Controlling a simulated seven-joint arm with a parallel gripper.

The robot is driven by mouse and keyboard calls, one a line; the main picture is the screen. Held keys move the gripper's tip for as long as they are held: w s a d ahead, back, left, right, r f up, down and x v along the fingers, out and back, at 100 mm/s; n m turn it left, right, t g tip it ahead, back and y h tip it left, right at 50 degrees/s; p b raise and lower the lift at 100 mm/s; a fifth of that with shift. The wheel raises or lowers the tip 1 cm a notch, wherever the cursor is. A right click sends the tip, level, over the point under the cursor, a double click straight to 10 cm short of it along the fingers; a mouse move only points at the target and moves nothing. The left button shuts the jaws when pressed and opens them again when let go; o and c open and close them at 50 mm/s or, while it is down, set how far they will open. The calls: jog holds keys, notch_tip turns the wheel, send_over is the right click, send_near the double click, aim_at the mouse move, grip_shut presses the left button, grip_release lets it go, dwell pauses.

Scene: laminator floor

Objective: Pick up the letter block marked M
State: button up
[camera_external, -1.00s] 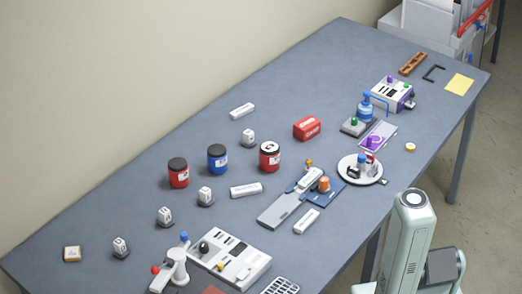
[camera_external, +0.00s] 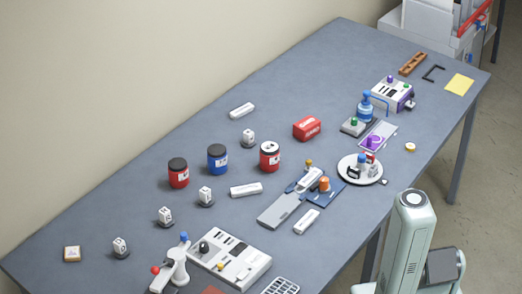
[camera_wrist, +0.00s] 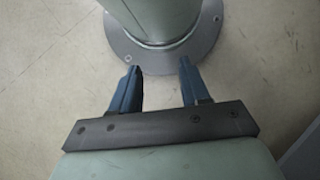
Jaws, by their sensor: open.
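Several small white blocks with dark marks stand on dark round bases on the table. One is at the back (camera_external: 249,136), one near the middle (camera_external: 205,195), one left of that (camera_external: 165,214) and one at the near left (camera_external: 120,245). Their letters are too small to read, so I cannot tell which is the M. My gripper (camera_wrist: 159,67) shows in the wrist view, open and empty, pointing at the floor and my own base. It is not visible in the external view, away from the blocks.
The grey table (camera_external: 110,205) also carries red and blue jars (camera_external: 217,158), a red box (camera_external: 306,129), a white plate (camera_external: 346,170) with small items, a white panel device (camera_external: 230,258) and a white jointed device (camera_external: 179,268). Bare tabletop lies along the wall side.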

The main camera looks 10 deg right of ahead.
jog(key=shift+o, duration=1.3)
jog(key=shift+w, duration=0.1)
